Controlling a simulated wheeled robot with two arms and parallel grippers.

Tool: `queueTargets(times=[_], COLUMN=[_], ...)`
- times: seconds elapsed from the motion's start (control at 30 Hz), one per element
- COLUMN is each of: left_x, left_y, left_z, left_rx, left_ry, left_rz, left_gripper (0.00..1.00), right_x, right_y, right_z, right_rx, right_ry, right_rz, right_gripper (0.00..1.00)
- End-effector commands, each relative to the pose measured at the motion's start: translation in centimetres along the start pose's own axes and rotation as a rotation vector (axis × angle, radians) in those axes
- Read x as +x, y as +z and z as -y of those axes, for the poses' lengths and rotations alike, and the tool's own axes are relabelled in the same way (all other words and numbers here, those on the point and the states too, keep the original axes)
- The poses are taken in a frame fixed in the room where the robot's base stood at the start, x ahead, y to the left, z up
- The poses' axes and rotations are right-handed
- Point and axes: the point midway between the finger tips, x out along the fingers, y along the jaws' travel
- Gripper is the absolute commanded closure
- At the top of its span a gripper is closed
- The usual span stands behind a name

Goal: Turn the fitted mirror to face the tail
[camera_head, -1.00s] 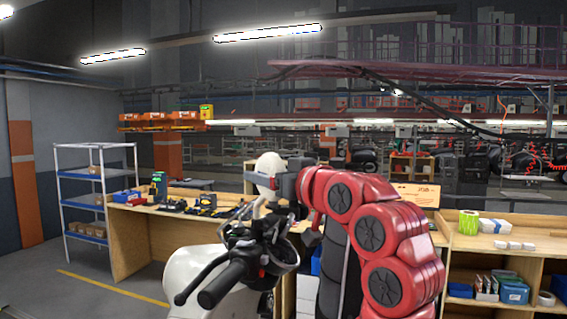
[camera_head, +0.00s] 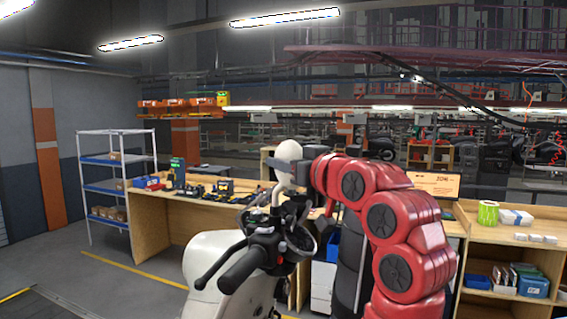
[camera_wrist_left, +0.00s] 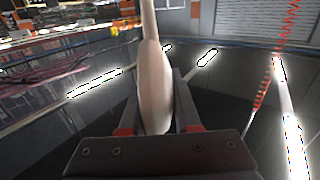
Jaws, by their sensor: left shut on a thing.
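A pale, rounded mirror (camera_head: 289,153) stands on a thin stem above the handlebar (camera_head: 264,246) of a white scooter (camera_head: 212,262). My left gripper (camera_head: 284,167), at the end of the red arm, is closed around the mirror's head from the right. In the left wrist view, the mirror (camera_wrist_left: 154,88) appears edge-on and narrow between the two fingers (camera_wrist_left: 156,108), with its stem running to the top edge. Its reflecting face cannot be made out in either view. My gripper hides part of the mirror in the head view. My right gripper is not in view.
A wooden workbench (camera_head: 165,212) with tools stands behind the scooter, and a metal shelf rack (camera_head: 115,190) is at the left. Another bench (camera_head: 500,246) with boxes is at the right. Open floor (camera_head: 108,268) lies left of the scooter.

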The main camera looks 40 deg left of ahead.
Motion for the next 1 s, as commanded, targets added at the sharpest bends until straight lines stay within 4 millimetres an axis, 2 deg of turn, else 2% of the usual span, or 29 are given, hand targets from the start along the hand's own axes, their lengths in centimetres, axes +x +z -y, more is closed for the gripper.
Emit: queueTargets(times=[0.5, 1.0], left_x=[0.2, 0.3], left_y=[0.2, 0.2], left_z=[0.7, 1.0], left_rx=[-0.003, -0.005], left_ry=[0.138, 0.186], left_rz=[0.004, 0.004], left_gripper=[1.00, 1.00], right_x=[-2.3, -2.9], right_y=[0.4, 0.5], right_z=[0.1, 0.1], right_rx=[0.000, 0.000], right_ry=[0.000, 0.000], right_rz=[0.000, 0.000], right_gripper=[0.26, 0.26])
